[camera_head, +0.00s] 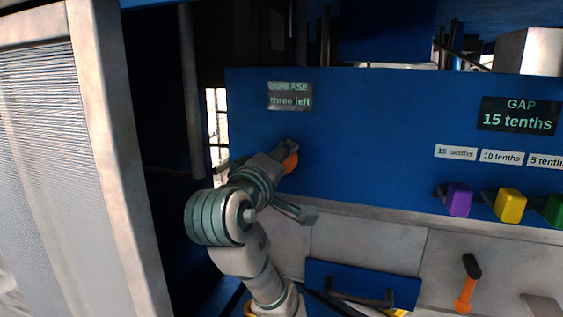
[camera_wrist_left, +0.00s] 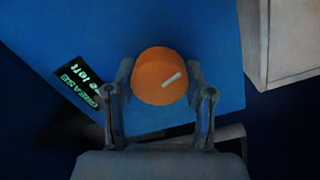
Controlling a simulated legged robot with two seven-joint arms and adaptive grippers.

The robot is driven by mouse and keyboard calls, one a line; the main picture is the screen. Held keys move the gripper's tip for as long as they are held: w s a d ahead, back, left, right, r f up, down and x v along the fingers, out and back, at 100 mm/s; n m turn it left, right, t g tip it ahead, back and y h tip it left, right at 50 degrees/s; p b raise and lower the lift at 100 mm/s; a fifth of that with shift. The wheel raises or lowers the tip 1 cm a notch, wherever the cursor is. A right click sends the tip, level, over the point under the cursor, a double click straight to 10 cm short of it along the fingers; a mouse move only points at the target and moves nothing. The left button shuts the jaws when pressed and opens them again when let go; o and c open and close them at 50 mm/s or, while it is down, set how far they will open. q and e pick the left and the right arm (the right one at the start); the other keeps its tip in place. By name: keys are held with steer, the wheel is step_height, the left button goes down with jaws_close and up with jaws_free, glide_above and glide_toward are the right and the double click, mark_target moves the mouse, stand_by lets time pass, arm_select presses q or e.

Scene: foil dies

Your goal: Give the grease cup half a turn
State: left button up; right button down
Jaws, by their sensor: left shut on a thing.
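The orange grease cup (camera_head: 291,162) sits on the blue panel below a dark sign (camera_head: 290,96) reading "GREASE three left". My left gripper (camera_head: 286,156) is at the cup and partly hides it in the head view. In the left wrist view the round cup (camera_wrist_left: 153,68) lies between the two fingers of my left gripper (camera_wrist_left: 160,78), which is shut on it. A pale line mark (camera_wrist_left: 171,80) on the cup's face slants up to the right in that view. My right gripper is not in view.
The blue panel (camera_head: 380,135) carries a "GAP 15 tenths" sign (camera_head: 517,115) and small labels above purple (camera_head: 459,199), yellow (camera_head: 510,205) and green (camera_head: 555,210) blocks. Below are a dark handle (camera_head: 360,299) and an orange-handled tool (camera_head: 466,290). A pale-framed panel (camera_head: 110,150) stands left.

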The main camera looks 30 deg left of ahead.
arm_select(q)
steer(key=shift+w+f, duration=0.1)
steer(key=shift+f, duration=0.2)
steer(key=o, duration=1.2)
steer(key=shift+d, duration=0.1)
steer(key=shift+c, duration=0.2)
steer(key=shift+r, duration=0.1)
steer(key=shift+r, duration=0.1)
steer(key=v, duration=0.7)
steer(key=shift+d, duration=0.15)
